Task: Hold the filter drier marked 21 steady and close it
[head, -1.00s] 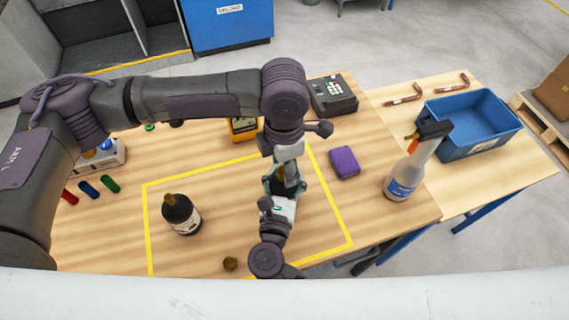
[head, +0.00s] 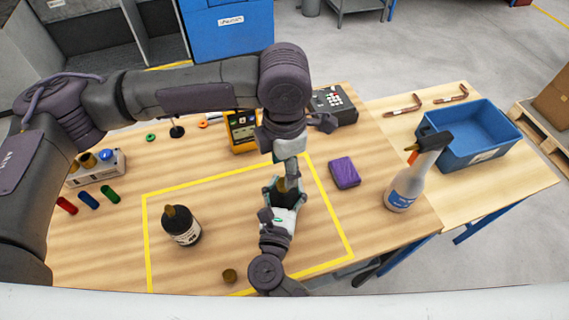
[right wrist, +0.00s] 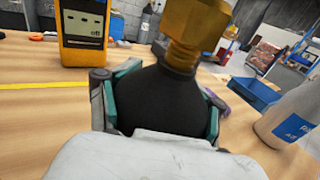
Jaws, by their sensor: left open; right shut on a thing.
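A black filter drier (head: 268,196) with a brass top is upright in my right gripper (head: 283,192), over the yellow-taped area. The right wrist view shows its black body (right wrist: 168,100) between the fingers, with a brass hex fitting (right wrist: 192,30) on top. My left gripper (head: 291,177) is open at the top of this drier; whether it touches the brass cannot be told. A second black drier (head: 182,230) with a brass top and a white label stands at left in the taped area. Neither number is readable. A loose brass cap (head: 230,275) lies near the front edge.
A purple sponge (head: 344,172) and a spray bottle (head: 402,187) are at right, with a blue bin (head: 470,150) beyond. A yellow meter (head: 242,131) and a dark keypad device (head: 334,105) stand behind. Colored cylinders (head: 88,200) lie at left.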

